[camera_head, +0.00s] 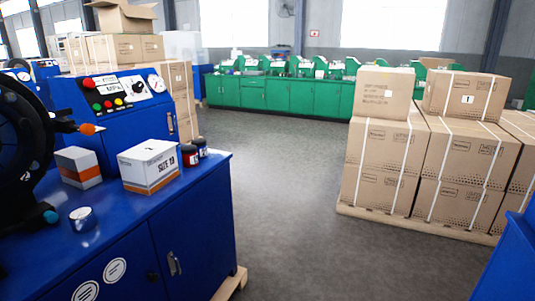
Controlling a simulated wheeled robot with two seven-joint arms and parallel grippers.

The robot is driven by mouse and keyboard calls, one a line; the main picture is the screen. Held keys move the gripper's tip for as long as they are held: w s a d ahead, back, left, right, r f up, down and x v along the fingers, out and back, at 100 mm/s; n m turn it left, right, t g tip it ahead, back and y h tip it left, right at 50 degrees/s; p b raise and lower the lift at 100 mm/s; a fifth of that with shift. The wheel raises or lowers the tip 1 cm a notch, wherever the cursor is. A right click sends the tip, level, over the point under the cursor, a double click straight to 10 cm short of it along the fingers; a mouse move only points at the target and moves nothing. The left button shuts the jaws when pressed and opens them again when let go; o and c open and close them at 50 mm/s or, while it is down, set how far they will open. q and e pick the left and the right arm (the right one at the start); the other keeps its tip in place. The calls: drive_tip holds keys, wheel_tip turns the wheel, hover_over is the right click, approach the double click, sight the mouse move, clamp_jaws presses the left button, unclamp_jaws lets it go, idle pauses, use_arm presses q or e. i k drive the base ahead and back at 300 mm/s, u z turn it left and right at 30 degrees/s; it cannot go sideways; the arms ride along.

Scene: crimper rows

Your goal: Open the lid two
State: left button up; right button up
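Neither of my grippers is in view. No part is clearly marked as lid two. On the blue bench (200,205) at the left stand a white and orange box (148,172) with a closed top and a grey and orange box (78,167). A small blue and white round can (82,219) is near the front. The bench's cabinet door (195,245) with a metal handle is shut.
A black round machine (25,145) and a blue control panel (126,90) with buttons and a gauge rise from the bench. Strapped cartons (385,150) stand on a pallet at the right. Green cabinets (290,97) line the back. The grey floor (300,200) between is clear.

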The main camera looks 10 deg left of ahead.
sight(146, 152)
drive_tip(key=z, duration=0.45)
drive_tip(key=i, duration=2.35)
drive_tip(key=u, duration=2.7)
drive_tip(key=k, duration=0.4)
drive_tip(key=z, duration=0.35)
